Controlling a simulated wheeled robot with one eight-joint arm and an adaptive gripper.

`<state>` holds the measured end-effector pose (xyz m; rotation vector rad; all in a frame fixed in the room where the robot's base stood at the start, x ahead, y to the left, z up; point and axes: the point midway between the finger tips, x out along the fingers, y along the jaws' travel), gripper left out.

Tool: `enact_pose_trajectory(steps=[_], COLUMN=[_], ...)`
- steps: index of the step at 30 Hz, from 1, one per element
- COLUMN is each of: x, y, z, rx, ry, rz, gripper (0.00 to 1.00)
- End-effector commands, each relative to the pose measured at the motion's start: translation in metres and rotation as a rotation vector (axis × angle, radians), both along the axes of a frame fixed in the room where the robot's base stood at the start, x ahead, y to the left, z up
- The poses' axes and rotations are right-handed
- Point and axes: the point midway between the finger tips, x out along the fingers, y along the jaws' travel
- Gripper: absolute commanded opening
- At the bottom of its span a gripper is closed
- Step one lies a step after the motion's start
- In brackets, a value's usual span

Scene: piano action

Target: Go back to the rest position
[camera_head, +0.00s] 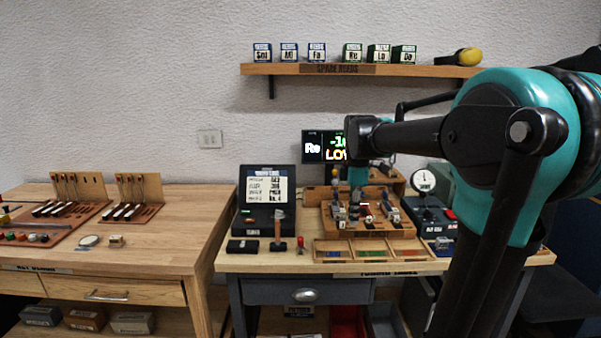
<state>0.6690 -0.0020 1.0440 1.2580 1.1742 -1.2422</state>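My arm fills the right side of the head view, black and teal, and reaches left over the tuning bench (440,264). My gripper (357,190) points down over the wooden action tray (352,233) with its several metal-and-wood pieces. The gripper end is small and partly hidden among these pieces. I cannot tell whether it is open or shut, holds anything, or touches a piece. The display behind it (313,148) reads "Re", "-1" and "LOW", partly covered by my arm.
A shelf (290,70) with several labelled boxes and a yellow-ended tool hangs above. A black case (267,190), a small hammer (278,229), a gauge box (427,215) and shallow compartments (362,250) crowd the bench. A second wooden bench (185,235) stands left, across a narrow gap.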

Motion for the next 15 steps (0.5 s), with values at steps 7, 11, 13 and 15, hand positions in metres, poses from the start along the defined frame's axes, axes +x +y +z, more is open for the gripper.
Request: enact_pose_trajectory(steps=[7,11,13,15], x=[-0.013,-0.025,-0.033,-0.042], y=[-0.005,-0.009,-0.012,-0.014], z=[-0.024,-0.042,-0.054,-0.067], rx=[0.008,0.016,0.024,0.034], ry=[-0.035,-0.063,-0.08,-0.099], rz=[-0.151,-0.27,-0.347,-0.433], gripper=[0.21,0.21,0.21,0.21])
